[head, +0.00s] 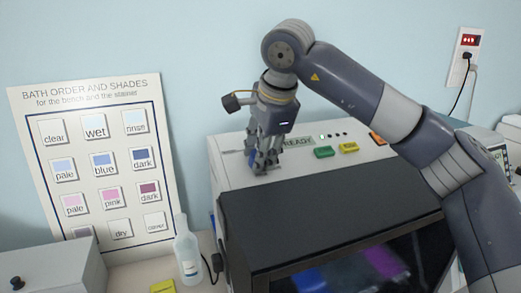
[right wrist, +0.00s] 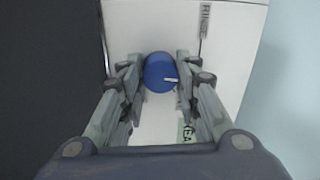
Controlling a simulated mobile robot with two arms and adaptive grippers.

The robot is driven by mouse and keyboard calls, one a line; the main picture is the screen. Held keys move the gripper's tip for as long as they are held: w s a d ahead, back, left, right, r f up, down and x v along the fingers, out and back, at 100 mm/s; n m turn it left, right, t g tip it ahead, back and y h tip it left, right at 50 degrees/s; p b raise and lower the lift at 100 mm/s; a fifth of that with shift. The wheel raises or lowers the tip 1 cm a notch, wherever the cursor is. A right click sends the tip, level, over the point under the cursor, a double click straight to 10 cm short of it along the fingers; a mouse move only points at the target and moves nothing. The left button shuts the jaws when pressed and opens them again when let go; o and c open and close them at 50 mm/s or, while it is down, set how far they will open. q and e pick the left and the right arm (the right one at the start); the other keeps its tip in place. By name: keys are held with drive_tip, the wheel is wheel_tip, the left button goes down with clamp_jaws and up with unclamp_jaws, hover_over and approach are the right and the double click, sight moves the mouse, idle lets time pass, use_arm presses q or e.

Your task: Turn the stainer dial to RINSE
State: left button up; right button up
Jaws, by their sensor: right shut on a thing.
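The stainer (head: 222,172) is a white-topped machine with a dark front cover. Its dial (right wrist: 158,74) is a round blue knob on the white panel, with a short white mark at its right side in the right wrist view. A RINSE label (right wrist: 204,20) is printed above and right of the dial there; the mark does not point straight up at it. My right gripper (head: 263,168) reaches down to the panel and is shut on the dial, a finger on either side, as the right wrist view (right wrist: 160,82) shows. My left gripper is not in view.
A READY display (head: 298,142), a green button (head: 323,152) and a yellow button (head: 348,147) sit right of my gripper. A bottle (head: 186,250) stands left of the stainer. A bath-order chart (head: 70,128) leans against the wall behind.

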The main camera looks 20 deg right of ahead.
drive_tip(key=shift+r+n, duration=0.15)
drive_tip(key=shift+n, duration=0.45)
drive_tip(key=o, duration=1.1)
drive_tip(key=v, duration=1.2)
drive_tip(key=shift+w, duration=0.1)
